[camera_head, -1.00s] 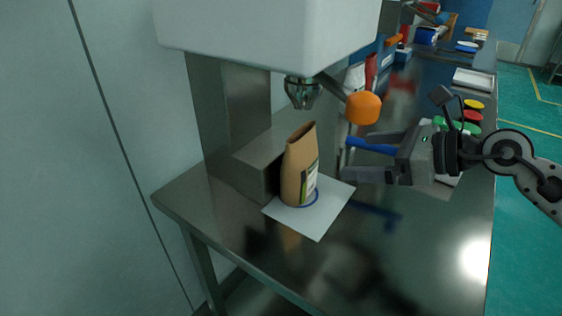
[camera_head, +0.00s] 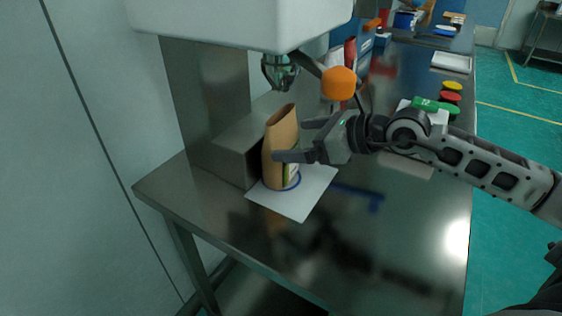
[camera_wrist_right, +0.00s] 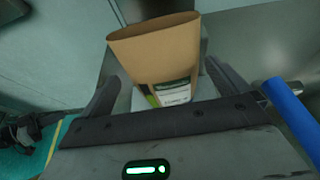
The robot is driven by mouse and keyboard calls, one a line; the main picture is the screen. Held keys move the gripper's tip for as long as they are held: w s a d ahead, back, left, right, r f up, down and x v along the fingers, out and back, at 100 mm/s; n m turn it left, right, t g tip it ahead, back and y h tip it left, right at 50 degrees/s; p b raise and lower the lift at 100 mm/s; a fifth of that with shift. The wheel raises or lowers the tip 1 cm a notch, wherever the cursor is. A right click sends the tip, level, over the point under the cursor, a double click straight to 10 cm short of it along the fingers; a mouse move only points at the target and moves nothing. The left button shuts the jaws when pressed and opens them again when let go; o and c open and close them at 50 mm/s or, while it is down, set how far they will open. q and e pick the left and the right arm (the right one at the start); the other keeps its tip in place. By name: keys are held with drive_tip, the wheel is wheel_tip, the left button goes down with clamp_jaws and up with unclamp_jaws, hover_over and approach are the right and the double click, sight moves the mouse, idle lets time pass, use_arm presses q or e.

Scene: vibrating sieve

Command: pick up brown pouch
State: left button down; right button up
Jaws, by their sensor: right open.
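The brown pouch (camera_head: 279,148) stands upright with its top open, on a white sheet (camera_head: 306,200) on the metal table, under the machine's nozzle (camera_head: 279,72). Its green and white label also shows in the right wrist view, where the pouch (camera_wrist_right: 155,52) fills the space ahead. My right gripper (camera_head: 290,140) is open, with its fingers reaching the pouch from the right. In the right wrist view, one finger lies to each side of the pouch's lower part. I cannot tell whether they touch it. My left gripper is not in view.
The white machine (camera_head: 240,20) overhangs the pouch, with an orange knob (camera_head: 339,83) close above my right arm. A blue bar (camera_wrist_right: 292,116) shows beside the right finger. Colored lids (camera_head: 451,96) lie farther back. The table's front is clear.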

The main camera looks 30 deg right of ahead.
sight(291, 143)
drive_tip(key=shift+d+f+p+x, duration=0.1)
drive_tip(key=shift+f+x, duration=0.05)
drive_tip(key=shift+x, duration=0.75)
drive_tip(key=shift+d+f+p+x, duration=0.1)
drive_tip(key=shift+f+p+x, duration=0.1)
drive_tip(key=shift+x, duration=0.7)
drive_tip(key=shift+d+f+p+x, duration=0.1)
drive_tip(key=shift+f+x, duration=0.05)
drive_tip(key=shift+x, duration=0.7)
drive_tip(key=shift+s, duration=0.1)
drive_tip(key=c, duration=0.9)
drive_tip(key=shift+r, duration=0.1)
